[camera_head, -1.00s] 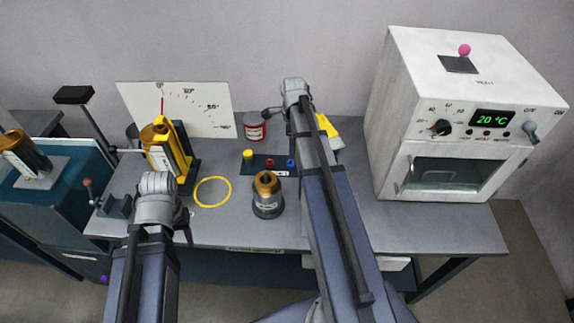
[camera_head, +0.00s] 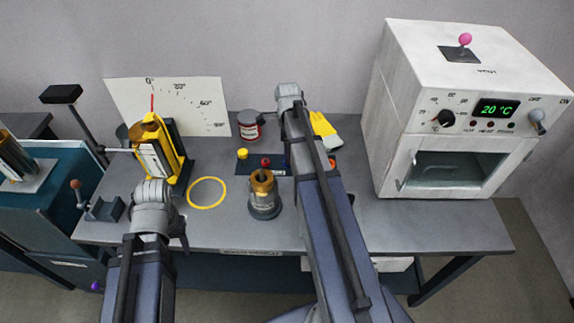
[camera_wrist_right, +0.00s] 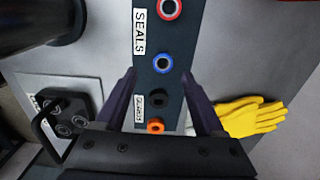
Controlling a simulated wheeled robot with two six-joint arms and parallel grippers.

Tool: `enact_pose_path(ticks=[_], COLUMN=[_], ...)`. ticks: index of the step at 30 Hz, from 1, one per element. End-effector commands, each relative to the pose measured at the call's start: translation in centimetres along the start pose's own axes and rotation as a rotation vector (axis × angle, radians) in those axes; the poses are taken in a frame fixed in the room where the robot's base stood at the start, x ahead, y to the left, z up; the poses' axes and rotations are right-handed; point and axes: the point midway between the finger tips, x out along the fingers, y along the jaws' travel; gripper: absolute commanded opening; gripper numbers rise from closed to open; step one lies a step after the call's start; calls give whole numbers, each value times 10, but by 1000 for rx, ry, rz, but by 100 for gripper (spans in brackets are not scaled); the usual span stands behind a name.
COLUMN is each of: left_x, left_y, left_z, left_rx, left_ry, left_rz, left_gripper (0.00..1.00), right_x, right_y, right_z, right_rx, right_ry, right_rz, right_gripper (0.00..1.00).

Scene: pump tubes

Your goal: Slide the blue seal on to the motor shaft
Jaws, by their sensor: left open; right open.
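The blue seal (camera_wrist_right: 163,63) is a ring lying on a dark strip (camera_wrist_right: 178,35) marked SEALS. My right gripper (camera_wrist_right: 161,78) is open above the strip, its fingers on either side near the blue seal and apart from it. In the head view the right arm hides this gripper and the blue seal. A grey cylinder with a brass top (camera_head: 263,190) stands upright in front of the strip; it looks like the motor, but I cannot make out its shaft clearly. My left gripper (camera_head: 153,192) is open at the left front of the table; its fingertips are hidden.
A red seal (camera_wrist_right: 169,8) and an orange ring (camera_wrist_right: 155,126) share the strip. A yellow glove (camera_wrist_right: 250,116) lies beside it. A red tin (camera_head: 249,127), yellow hoop (camera_head: 207,193), yellow-framed unit (camera_head: 158,155) and white oven (camera_head: 450,110) surround the work area.

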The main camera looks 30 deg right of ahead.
Motion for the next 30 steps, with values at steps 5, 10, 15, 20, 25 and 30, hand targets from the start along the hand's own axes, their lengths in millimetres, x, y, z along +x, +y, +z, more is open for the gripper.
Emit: enact_pose_path(ticks=[5,10,15,20,25,30], left_x=[26,45,46,45,45,45], left_y=[2,4,4,4,4,4], left_z=[-2,-3,-3,-3,-3,-3], left_rx=[0,0,0,0,0,0], left_ry=[0,0,0,0,0,0], left_rz=[0,0,0,0,0,0], left_gripper=[50,50,50,50,50,50], right_x=[26,45,47,46,46,46], right_y=[-4,-4,-4,-4,-4,-4], right_z=[2,2,2,2,2,2], right_rx=[0,0,0,0,0,0], right_ry=[0,0,0,0,0,0], right_rz=[0,0,0,0,0,0], right_gripper=[71,71,71,68,49,30])
